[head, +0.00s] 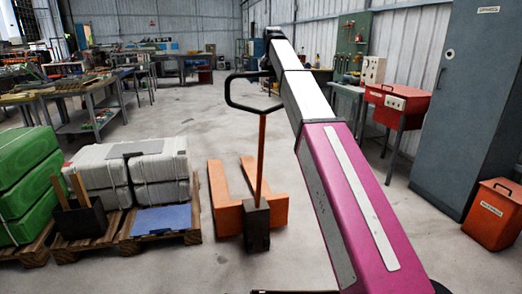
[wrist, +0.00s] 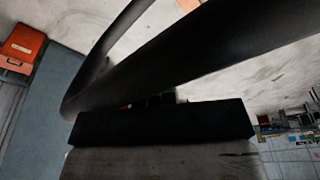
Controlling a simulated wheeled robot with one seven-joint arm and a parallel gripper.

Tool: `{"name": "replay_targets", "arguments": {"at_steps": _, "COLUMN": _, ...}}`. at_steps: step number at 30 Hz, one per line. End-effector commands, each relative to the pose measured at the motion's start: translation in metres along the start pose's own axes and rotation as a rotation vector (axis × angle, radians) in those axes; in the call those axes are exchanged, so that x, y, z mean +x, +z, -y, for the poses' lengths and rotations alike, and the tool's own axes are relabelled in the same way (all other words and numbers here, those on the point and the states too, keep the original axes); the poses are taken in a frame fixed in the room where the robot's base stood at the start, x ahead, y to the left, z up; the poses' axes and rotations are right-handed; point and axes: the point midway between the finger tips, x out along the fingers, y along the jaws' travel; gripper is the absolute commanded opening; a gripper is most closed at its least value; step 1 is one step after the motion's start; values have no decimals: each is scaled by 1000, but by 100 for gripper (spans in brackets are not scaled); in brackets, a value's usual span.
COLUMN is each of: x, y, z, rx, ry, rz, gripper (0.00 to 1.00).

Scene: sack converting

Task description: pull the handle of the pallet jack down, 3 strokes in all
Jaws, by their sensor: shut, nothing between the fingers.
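The pallet jack (head: 226,217) stands on the floor in the middle of the head view, with orange forks, a dark base block and a thin orange shaft. Its handle (head: 228,92) is a black loop on top of the shaft, standing upright. The handle (wrist: 205,62) also crosses the wrist view as a thick dark bar, close to the camera. My gripper (wrist: 155,100) shows there as a dark block with small fingers, shut and empty, right by the bar. Whether it touches the bar I cannot tell. In the head view my arm mostly hides the gripper near the loop's right side.
Pallets with white wrapped sacks (head: 160,170) and green sacks (head: 25,160) stand left of the jack. Workbenches (head: 90,105) stand behind. The middle floor is clear.

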Motion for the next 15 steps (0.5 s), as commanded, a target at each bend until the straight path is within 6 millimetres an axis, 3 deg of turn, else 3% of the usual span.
{"name": "replay_targets", "arguments": {"at_steps": 15, "x": 0, "y": -14, "z": 8, "rx": 0, "ry": 1, "rz": 2, "gripper": 0}}
